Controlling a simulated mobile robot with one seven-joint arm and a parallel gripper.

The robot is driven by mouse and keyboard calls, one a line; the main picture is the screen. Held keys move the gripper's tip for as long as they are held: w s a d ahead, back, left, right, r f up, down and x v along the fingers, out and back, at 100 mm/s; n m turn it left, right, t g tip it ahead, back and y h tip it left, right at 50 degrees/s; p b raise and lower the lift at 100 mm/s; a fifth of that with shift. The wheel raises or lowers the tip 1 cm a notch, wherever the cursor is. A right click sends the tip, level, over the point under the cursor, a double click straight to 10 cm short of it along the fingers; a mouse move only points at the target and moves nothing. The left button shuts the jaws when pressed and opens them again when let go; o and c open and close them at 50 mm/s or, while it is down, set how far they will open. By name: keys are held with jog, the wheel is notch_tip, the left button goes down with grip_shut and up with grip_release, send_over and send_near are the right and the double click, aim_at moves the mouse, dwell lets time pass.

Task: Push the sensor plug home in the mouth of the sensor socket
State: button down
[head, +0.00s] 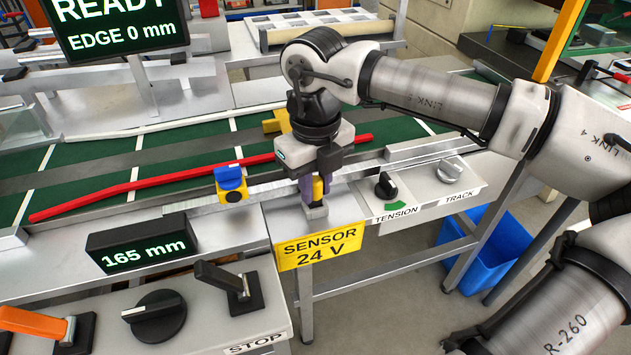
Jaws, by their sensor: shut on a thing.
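My gripper (317,192) points down over the front ledge beside the green belt. It is shut on the yellow sensor plug (318,187), which shows as a small upright piece between the dark purple fingers. Directly below is the small grey sensor socket (316,211), just behind the yellow "SENSOR 24 V" sign. The plug's lower end is at or close to the socket's mouth. The fingers hide the join, so I cannot tell how deep the plug sits.
A blue and yellow block (231,184) sits on the rail to the left. A red cable or strip (140,183) lies along the belt behind. The TENSION knob (385,186) is to the right. The 165 mm display (143,247) and a lever (230,286) stand front left.

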jog(key=shift+f+b, duration=0.75)
jog(key=shift+f, duration=0.2)
jog(key=shift+r, duration=0.1)
jog(key=c, duration=1.2)
grip_release()
jog(key=shift+o, duration=0.2)
jog(key=shift+r, duration=0.1)
notch_tip(320, 180, up, 14)
jog(key=shift+f, duration=0.2)
